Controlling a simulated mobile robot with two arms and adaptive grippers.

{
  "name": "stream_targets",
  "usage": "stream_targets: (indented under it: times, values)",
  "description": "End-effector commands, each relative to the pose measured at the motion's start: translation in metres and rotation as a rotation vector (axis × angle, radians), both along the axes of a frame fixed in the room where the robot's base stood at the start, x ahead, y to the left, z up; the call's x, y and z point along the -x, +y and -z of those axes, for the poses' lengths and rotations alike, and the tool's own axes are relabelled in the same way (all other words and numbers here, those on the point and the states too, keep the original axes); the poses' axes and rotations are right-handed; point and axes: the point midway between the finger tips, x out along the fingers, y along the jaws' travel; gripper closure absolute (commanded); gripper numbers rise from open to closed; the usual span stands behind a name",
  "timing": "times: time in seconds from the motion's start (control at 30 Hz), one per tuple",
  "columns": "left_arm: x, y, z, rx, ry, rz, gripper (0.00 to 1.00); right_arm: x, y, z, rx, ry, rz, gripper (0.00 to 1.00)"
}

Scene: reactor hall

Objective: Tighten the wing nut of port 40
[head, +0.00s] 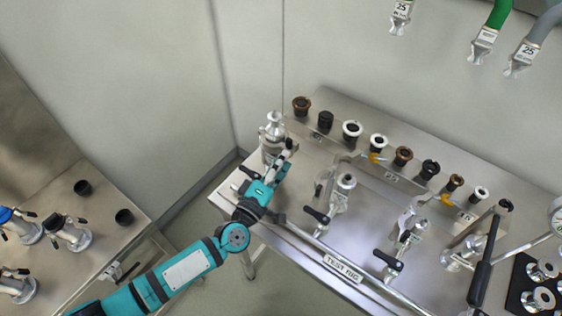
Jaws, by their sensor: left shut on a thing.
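The port at the left end of the test rig (345,278) carries a stacked silver fitting (272,128), upright; I take it for port 40, though no number on it is readable. My left gripper (284,156) reaches in from the lower left and is shut at the right side of this fitting. The small dark wing nut (289,143) of its clamp shows at the fingertips. The fingers hide most of the clamp, so I cannot tell how tight it is. My right gripper is not in view.
Two other ports, a middle one (344,186) and a right one (410,226), stand on the rig near black-handled valves. A row of rings and caps (352,130) lines the back. A side bench (100,235) stands left, and hoses (498,14) hang above.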

Motion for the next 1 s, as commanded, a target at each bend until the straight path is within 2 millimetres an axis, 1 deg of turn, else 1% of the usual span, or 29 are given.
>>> stream_targets:
  times: [0.03,0.47,0.5,0.7,0.73,1.0]
  values:
    - [0.0025,0.0009,0.0095,-0.015,0.013,0.003,0.98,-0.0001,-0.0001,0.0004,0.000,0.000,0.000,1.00]
    - [0.0029,0.0010,0.0104,-0.022,0.010,0.003,0.99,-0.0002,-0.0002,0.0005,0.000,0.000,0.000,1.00]
    - [0.0029,0.0010,0.0105,-0.022,0.010,0.003,0.65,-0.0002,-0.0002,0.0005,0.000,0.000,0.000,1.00]
    - [0.0022,0.0011,0.0088,-0.020,0.007,0.002,0.38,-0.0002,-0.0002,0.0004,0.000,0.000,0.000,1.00]
    - [0.0019,0.0011,0.0082,-0.020,0.006,0.002,0.35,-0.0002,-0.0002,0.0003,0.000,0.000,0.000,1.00]
    - [0.0015,0.0010,0.0044,-0.016,0.000,0.000,0.35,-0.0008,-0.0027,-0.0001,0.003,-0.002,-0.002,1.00]
